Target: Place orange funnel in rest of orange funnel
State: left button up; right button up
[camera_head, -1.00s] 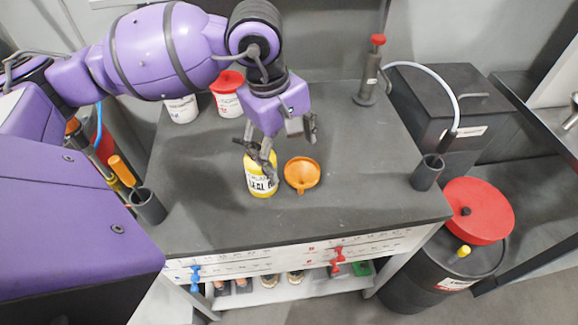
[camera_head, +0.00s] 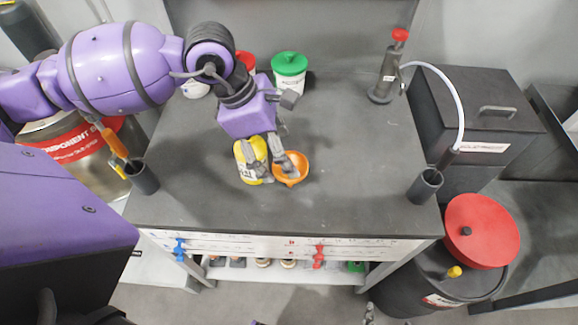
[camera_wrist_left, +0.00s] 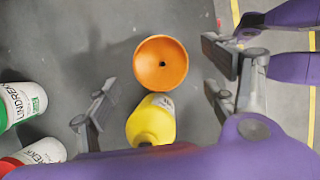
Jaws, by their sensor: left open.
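The orange funnel (camera_head: 296,176) sits wide mouth up on the dark workbench, just right of a yellow bottle (camera_head: 247,166). My left gripper (camera_head: 284,160) is over the funnel, with its fingers partly covering it. In the left wrist view the funnel (camera_wrist_left: 160,52) lies ahead between the two spread fingers of my left gripper (camera_wrist_left: 155,85), apart from both, and the yellow bottle (camera_wrist_left: 153,120) is close below it. The gripper is open and empty. I cannot tell which thing is the funnel's rest. My right gripper is not in view.
The green-lidded tub (camera_head: 289,72) and red-lidded tub (camera_head: 245,62) stand at the bench's back. A hand pump (camera_head: 386,75) stands back right. Dark cups stand at the left (camera_head: 143,178) and right (camera_head: 425,187) edges. The bench right of the funnel is clear.

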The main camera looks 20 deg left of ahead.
aim_at(299, 161)
pick_arm(q)
jog(key=x, duration=0.7)
jog(key=shift+a+p, duration=0.25)
jog(key=shift+p, duration=0.15)
jog(key=c, duration=1)
jog(key=shift+c, duration=0.2)
